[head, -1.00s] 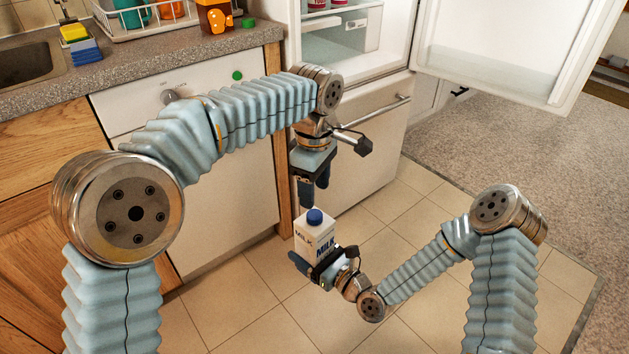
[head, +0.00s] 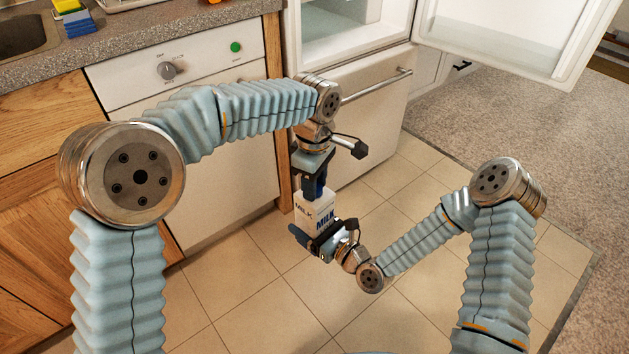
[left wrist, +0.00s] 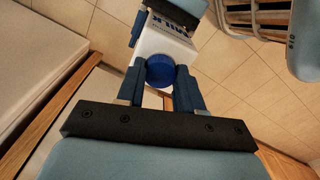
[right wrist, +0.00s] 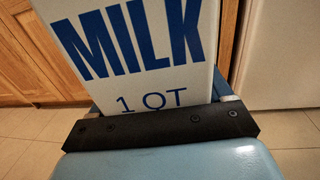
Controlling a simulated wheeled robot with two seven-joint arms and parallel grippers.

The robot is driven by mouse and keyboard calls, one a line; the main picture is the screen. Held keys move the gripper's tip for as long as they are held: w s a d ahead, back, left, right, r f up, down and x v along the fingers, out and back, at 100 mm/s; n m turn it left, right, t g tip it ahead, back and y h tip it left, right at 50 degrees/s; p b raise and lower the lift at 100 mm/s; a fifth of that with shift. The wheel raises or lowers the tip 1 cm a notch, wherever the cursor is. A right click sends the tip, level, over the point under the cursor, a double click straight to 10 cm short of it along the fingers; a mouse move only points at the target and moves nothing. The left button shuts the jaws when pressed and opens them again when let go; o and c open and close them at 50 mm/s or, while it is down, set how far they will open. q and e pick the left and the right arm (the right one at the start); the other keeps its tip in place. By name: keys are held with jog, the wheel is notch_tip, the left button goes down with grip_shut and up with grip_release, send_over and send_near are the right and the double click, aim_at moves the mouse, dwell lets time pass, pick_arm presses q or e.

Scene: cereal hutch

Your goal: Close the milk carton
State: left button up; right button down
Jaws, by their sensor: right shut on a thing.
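The white milk carton (head: 308,216) with blue lettering is upright above the floor in the head view. My right gripper (head: 315,240) is shut on its lower body. The carton's printed face (right wrist: 140,45) fills the upper part of the right wrist view. My left gripper (head: 314,190) points down at the carton top. In the left wrist view the round blue cap (left wrist: 160,71) sits on the carton top, between the fingers of my left gripper (left wrist: 161,75). These fingers are apart, one on each side of the cap; firm contact is not visible. In the head view they hide the cap.
The open fridge (head: 345,25) and its door (head: 500,40) stand at the back right. A white dishwasher (head: 205,190) and wooden cabinets (head: 35,190) line the left under the counter (head: 120,50). The tiled floor (head: 260,290) around the carton is clear.

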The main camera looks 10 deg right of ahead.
pick_arm(q)
grip_shut()
jog(key=m, duration=3.1)
jog(key=shift+f, duration=0.1)
jog(key=o, duration=0.6)
grip_release()
